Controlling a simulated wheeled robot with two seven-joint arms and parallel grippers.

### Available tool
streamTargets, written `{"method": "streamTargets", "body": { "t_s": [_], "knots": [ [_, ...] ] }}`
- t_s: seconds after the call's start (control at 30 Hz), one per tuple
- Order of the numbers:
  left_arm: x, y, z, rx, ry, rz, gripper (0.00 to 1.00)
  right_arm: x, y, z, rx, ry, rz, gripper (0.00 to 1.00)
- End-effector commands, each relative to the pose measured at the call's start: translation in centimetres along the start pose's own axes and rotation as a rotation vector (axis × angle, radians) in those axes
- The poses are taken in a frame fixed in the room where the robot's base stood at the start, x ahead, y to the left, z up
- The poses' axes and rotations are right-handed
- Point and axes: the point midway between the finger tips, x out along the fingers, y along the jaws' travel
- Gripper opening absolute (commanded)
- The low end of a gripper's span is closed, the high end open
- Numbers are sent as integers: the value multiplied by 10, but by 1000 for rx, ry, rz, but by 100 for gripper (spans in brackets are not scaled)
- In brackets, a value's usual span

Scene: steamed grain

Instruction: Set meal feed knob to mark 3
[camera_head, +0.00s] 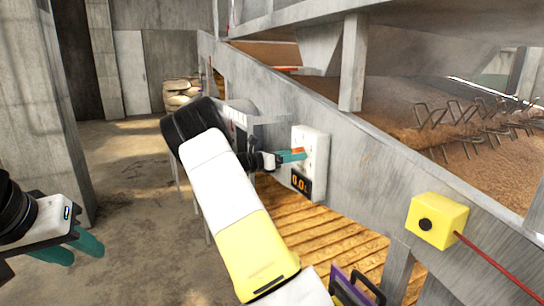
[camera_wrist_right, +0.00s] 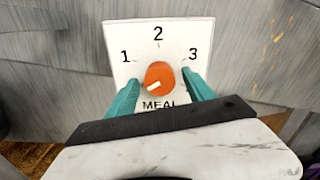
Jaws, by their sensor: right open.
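The orange meal knob (camera_wrist_right: 160,76) sits on a white plate (camera_wrist_right: 188,30) marked 1, 2 and 3, with the word MEAL below. Its white pointer line is turned to the lower left, below mark 1. In the head view the knob (camera_head: 298,150) is partly hidden by my right gripper (camera_head: 291,156). In the right wrist view my right gripper (camera_wrist_right: 160,90) is open, with one teal finger on each side of the knob and gaps between. My left gripper (camera_head: 72,250) is open and empty at the lower left, far from the panel.
A small display (camera_head: 300,184) with orange digits, seemingly 0.0, is below the plate. A yellow box (camera_head: 437,221) with a black button and red cable is on the grey wall at right. Sacks (camera_head: 181,92) stand far back. The floor at left is clear.

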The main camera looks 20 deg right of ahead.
Motion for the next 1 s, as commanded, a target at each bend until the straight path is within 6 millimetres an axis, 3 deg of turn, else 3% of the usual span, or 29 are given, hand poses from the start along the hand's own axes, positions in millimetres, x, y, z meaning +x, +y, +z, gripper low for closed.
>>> {"method": "streamTargets", "body": {
  "t_s": [0.07, 0.3, 0.4, 0.77, 1.0],
  "knots": [
    [0, 0, 0, 0, 0, 0, 36, 0, 0, 0, 0, 0, 0, 61],
    [0, 0, 0, 0, 0, 0, 36, 0, 0, 0, 0, 0, 0, 14],
    [0, 0, 0, 0, 0, 0, 36, -1, 0, 0, 0, 0, 0, 0],
    [0, 0, 0, 0, 0, 0, 36, -1, 0, 0, 72, 0, 1, 0],
    [0, 0, 0, 0, 0, 0, 36, -1, 1, -1, 241, 0, 1, 0]
  ]
}}
